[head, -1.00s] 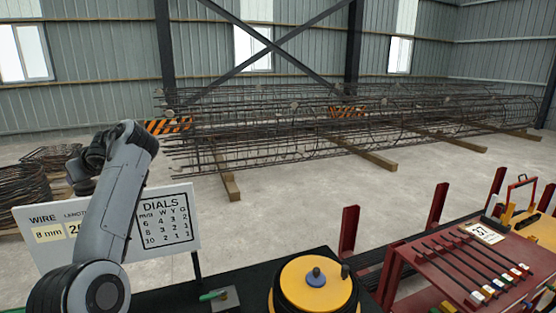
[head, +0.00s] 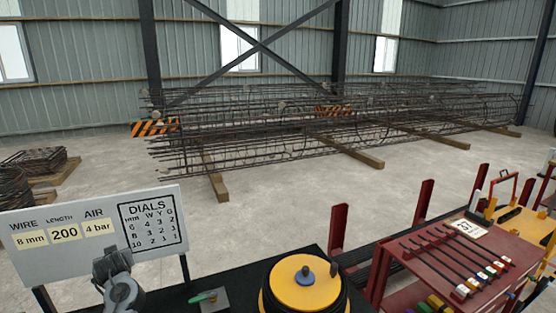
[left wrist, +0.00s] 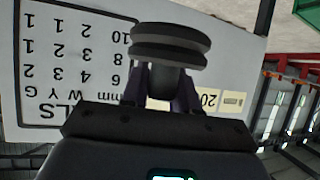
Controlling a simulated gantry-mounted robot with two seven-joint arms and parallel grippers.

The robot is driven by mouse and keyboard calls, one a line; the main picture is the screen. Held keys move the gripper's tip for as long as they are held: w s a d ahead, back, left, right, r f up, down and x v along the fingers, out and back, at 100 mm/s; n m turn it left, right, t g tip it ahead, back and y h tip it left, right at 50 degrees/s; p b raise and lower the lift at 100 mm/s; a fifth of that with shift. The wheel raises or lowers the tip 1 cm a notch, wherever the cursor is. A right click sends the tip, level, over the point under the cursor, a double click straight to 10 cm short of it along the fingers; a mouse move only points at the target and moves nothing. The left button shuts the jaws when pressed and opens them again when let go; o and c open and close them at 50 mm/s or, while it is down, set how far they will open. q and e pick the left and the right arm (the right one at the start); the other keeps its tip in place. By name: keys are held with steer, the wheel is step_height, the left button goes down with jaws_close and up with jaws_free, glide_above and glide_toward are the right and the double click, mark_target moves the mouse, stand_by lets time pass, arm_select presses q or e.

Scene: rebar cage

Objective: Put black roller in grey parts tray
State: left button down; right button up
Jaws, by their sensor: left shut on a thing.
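The black roller (left wrist: 170,42), a dark grooved wheel on a short stem, shows in the left wrist view. My left gripper (left wrist: 162,84) is shut on its stem, and the wheel sticks out beyond the fingertips. I cannot pick out the grey parts tray in either view. My right gripper is in neither view.
A white sign (head: 60,232) stands at the left; it shows upside down behind the roller in the left wrist view (left wrist: 60,60). A yellow-topped round drum (head: 300,285) and a green-handled valve (head: 205,297) are on the dark bench. A red rack (head: 440,262) with rods stands right.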

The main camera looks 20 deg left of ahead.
arm_select(q)
steer(key=d, duration=0.3)
steer(key=shift+s+f, duration=0.2)
steer(key=shift+f, duration=0.2)
steer(key=d+r+m+t+h, duration=0.2)
steer(key=d+r+m+h, duration=0.2)
steer(key=d, duration=1.2)
steer(key=d+r+m+t+h, duration=0.3)
steer(key=d+r+m, duration=0.1)
steer(key=d, duration=1.2)
steer(key=s+d+r+m+h, duration=0.25)
steer(key=s+d, duration=0.35)
steer(key=d, duration=0.4)
step_height(320, 180, down, 7)
steer(key=b, duration=0.7)
steer(key=s+f+p+v, duration=0.1)
steer(key=p+v, duration=0.9)
steer(key=p, duration=1.9)
steer(key=shift+s+a+f, duration=0.2)
steer(key=shift+s+f, duration=0.1)
steer(key=shift+f, duration=0.1)
